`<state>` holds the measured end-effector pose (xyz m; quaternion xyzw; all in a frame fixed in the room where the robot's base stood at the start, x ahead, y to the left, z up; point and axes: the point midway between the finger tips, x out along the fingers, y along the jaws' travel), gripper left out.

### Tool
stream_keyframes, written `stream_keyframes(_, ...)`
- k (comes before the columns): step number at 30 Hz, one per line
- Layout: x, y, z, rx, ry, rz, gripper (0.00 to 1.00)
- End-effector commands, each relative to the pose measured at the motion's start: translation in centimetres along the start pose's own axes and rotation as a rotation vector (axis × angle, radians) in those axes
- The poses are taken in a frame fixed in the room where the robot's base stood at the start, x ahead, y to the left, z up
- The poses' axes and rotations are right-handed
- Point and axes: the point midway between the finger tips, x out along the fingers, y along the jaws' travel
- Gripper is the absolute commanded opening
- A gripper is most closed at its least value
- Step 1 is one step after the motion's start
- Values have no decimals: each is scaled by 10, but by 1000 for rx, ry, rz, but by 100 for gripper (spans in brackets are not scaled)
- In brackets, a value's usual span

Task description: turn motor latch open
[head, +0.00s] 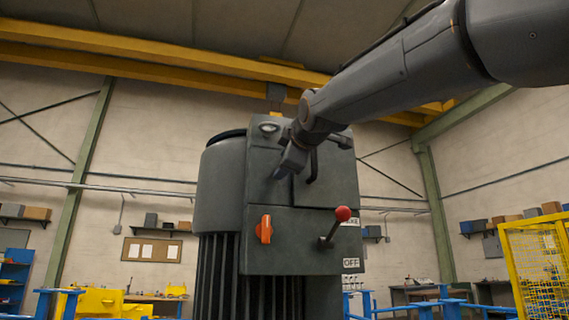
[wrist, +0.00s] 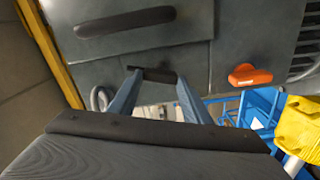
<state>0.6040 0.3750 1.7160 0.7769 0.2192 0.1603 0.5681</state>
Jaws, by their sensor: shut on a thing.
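The motor housing (head: 290,245) stands upright in the middle of the head view, with a door panel on its upper front. My gripper (head: 282,172) is at the left edge of that panel, below a round gauge. In the wrist view my gripper (wrist: 156,76) has its two fingers on either side of a short dark bar (wrist: 158,75), which looks like the motor latch. In the head view my gripper hides the bar.
An orange knob (head: 264,229) and a red-balled lever (head: 342,214) stick out lower down. A yellow mesh fence (head: 535,270) is at the right.

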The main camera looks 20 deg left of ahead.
Motion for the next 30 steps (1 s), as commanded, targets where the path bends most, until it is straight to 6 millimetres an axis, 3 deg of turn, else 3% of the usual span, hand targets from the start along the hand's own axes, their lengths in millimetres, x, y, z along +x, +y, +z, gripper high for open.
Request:
stream_keyframes(12,0,-2,0,-256,0,-1,21)
stream_keyframes(30,0,-2,0,-325,0,-1,21)
